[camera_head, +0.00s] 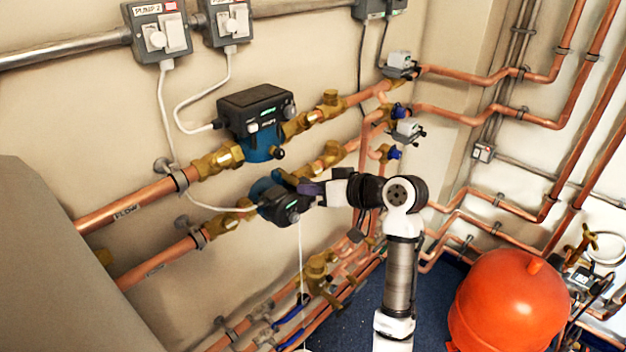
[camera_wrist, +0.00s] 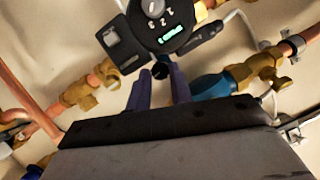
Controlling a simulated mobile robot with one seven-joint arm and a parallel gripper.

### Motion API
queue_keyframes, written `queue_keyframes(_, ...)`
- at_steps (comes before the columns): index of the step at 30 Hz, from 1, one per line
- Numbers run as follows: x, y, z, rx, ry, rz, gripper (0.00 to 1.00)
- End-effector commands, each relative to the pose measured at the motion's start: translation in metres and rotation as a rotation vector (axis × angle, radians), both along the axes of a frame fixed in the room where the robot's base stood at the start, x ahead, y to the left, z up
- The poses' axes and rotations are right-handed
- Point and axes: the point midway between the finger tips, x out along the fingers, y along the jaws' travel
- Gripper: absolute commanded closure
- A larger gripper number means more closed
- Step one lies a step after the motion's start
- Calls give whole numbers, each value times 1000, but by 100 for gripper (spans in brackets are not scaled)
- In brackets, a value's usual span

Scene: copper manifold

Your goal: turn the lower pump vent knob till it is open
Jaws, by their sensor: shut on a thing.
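The lower pump (camera_head: 281,206) has a dark head on a blue body and sits on the lower copper pipe. Its dark head, with a dial and a lit green display, fills the top of the wrist view (camera_wrist: 172,22). The small black vent knob (camera_wrist: 160,71) shows between the fingertips of my gripper (camera_wrist: 159,76). The two purple fingers are shut on the knob, one on each side. In the head view my gripper (camera_head: 311,188) reaches the lower pump from the right and hides the knob. The knob's turn angle cannot be made out.
The upper pump (camera_head: 256,112) stands just above, with its own black knob (camera_head: 278,152). Brass valves and copper pipes crowd both sides. A thin white cord (camera_head: 300,250) hangs below the lower pump. A red tank (camera_head: 510,300) stands at lower right.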

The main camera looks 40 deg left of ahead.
Motion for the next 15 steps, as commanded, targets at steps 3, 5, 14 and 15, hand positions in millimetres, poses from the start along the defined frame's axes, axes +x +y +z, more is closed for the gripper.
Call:
queue_keyframes(3,1,0,3,7,79,-2,100)
queue_keyframes(5,2,0,3,10,114,-2,100)
queue_keyframes(14,3,0,1,22,225,-3,100)
queue_keyframes(15,3,0,1,23,233,-2,100)
